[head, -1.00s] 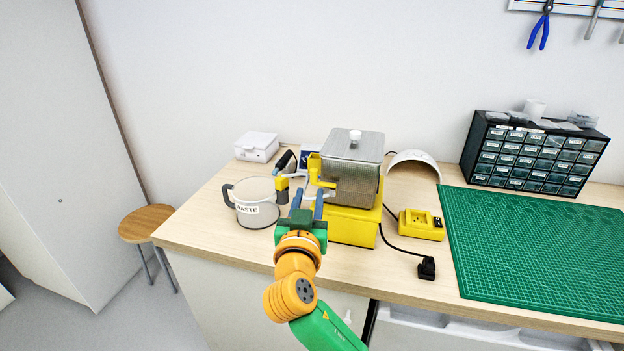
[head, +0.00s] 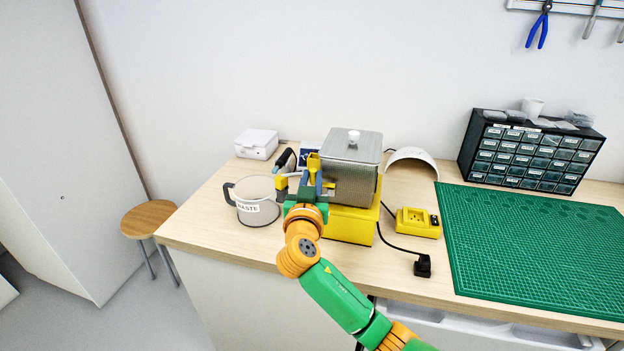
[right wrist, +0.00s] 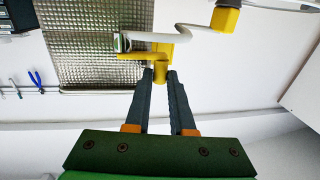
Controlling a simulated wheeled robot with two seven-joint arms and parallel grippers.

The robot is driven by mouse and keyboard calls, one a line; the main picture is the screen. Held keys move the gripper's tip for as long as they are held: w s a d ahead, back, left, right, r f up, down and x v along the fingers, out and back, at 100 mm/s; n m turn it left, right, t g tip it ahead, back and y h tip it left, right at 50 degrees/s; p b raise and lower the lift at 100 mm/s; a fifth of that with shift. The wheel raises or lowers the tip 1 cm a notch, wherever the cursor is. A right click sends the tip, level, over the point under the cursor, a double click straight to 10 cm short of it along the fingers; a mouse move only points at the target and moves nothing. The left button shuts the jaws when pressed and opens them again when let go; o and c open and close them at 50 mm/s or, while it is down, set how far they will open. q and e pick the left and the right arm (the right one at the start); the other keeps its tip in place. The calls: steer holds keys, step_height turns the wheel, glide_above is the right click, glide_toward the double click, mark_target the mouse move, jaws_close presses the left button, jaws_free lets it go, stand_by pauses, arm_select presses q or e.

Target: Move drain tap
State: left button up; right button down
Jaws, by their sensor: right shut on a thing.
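The yellow drain tap (head: 313,163) is at the left side of a ribbed metal tank (head: 350,172). My right gripper (head: 311,189) is in front of the tap and hides part of it. In the right wrist view, the fingers (right wrist: 163,75) close on the lower end of the yellow tap (right wrist: 160,52). A pale hose (right wrist: 195,33) runs from the tap to a yellow end piece (right wrist: 225,18). That end piece (head: 281,183) is over a jug marked WASTE (head: 257,211) in the head view. My left gripper is out of view.
The tank stands on a yellow base (head: 349,226). A yellow socket box (head: 417,222) and black plug (head: 422,265) lie to its right. A green mat (head: 540,250) and drawer cabinet (head: 533,155) are further right. The bench front is clear near the jug.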

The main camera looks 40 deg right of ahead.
steer(key=shift+s, duration=0.1)
steer(key=n+t+y, duration=0.1)
steer(key=y, duration=0.1)
steer(key=s+n+t+y+p, duration=0.1)
steer(key=n, duration=0.1)
steer(key=shift+a+y, duration=0.1)
steer(key=shift+y, duration=0.3)
steer(key=shift+s+d+f+n+y+b, duration=0.1)
steer(key=shift+s+d+n+y+b, duration=0.2)
steer(key=shift+s+n+y+b, duration=1.35)
steer(key=shift+w+d+n+y+b, duration=0.3)
steer(key=shift+n+y, duration=1.9)
steer(key=shift+y, duration=1.8)
steer(key=shift+s+d+f+n+y+b, duration=0.1)
steer(key=shift+s+d+n+y+b, duration=0.2)
steer(key=shift+s+n+y+b, duration=1.35)
steer(key=w+y, duration=0.1)
steer(key=y+p, duration=0.1)
steer(key=shift+w+r+n+g+y+p, duration=0.1)
steer(key=shift+w+n+g+y+p, duration=0.2)
steer(key=shift+w+y, duration=0.1)
steer(key=c, duration=1.2)
jaws_free()
steer(key=shift+o, duration=0.8)
steer(key=shift+w, duration=0.1)
